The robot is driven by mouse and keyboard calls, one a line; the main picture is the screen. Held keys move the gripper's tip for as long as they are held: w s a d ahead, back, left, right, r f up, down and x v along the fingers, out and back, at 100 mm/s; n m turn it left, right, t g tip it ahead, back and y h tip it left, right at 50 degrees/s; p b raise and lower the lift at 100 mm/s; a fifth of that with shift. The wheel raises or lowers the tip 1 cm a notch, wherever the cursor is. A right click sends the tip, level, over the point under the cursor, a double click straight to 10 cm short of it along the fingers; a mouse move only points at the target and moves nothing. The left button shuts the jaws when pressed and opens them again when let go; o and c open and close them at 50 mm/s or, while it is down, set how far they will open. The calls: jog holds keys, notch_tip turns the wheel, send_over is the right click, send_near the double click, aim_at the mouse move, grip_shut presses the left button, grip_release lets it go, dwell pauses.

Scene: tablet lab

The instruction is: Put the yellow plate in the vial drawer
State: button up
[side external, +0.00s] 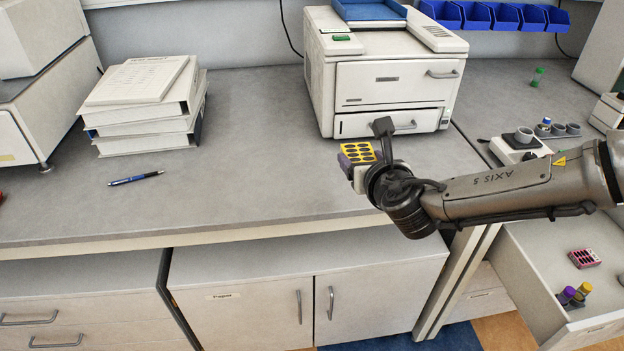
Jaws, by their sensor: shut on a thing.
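The yellow plate (357,151) has a yellow top with rows of dark wells and a darker purplish side. My gripper (368,157) is shut on it and holds it above the front part of the grey bench, in front of the white printer-like machine. The far finger shows beside the plate; the near side of the grip is partly hidden by the wrist.
The white machine (390,85) stands behind my gripper. A stack of binders (145,105) and a blue pen (136,178) lie at left. A small device with cups (520,145) stands at right, behind my arm. The bench's front edge lies between plate and drawer.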

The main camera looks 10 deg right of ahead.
send_over(313, 184)
jog(key=s+d, duration=0.3)
jog(key=s, duration=0.1)
notch_tip(313, 184, down, 4)
jog(key=f, duration=0.1)
jog(key=w+a+f, duration=0.2)
jog(key=shift+w+f, duration=0.25)
jog(key=shift+f, duration=0.15)
jog(key=shift+w+a+f, duration=0.3)
jog(key=shift+w+f, duration=0.15)
jog(key=shift+f, duration=0.15)
jog(key=f, duration=0.3)
jog(key=shift+w+a, duration=0.2)
jog(key=shift+w, duration=0.15)
jog(key=shift+f, duration=0.3)
